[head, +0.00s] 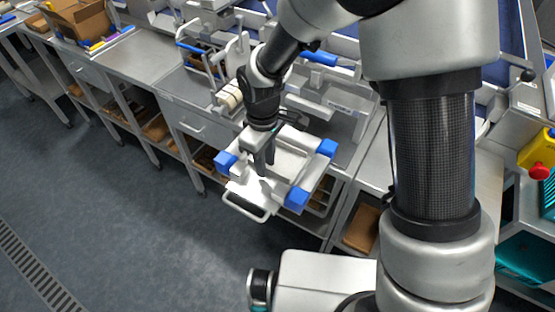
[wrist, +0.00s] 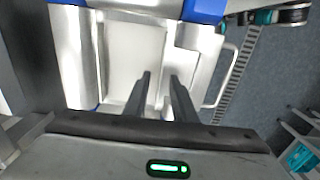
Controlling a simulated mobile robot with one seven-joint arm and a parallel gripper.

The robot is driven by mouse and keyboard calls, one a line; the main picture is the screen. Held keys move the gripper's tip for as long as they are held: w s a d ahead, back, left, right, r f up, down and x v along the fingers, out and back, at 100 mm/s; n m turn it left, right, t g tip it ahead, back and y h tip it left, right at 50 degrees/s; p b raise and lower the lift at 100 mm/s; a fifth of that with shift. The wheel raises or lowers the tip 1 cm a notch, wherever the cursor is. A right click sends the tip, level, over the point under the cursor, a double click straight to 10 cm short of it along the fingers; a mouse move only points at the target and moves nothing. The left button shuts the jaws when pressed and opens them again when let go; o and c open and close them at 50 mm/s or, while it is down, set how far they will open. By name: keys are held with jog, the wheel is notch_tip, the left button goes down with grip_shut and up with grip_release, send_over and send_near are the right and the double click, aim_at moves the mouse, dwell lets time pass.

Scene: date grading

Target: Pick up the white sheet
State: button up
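A pale, flat white panel (head: 290,162), which looks like the white sheet, lies in a light metal frame with blue corner blocks (head: 297,198). I cannot tell for sure whether it is a loose sheet or part of the frame. In the wrist view the white panel (wrist: 135,50) fills the upper middle, beside a narrower plate (wrist: 187,62) with a loop handle (wrist: 232,75). My gripper (head: 263,170) points down over the frame near the handle side. In the wrist view the fingers of my gripper (wrist: 160,78) are apart with nothing visible between them. Whether they touch the panel is unclear.
A grey bench (head: 140,58) runs along the back, with shelves beneath. A rack with white bars (head: 215,65) stands behind the frame. A cardboard box (head: 80,18) is at far left, and a yellow box with a red button (head: 540,155) at right. The floor (head: 110,210) in front is clear.

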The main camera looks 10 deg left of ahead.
jog(key=shift+f, duration=0.3)
grip_shut()
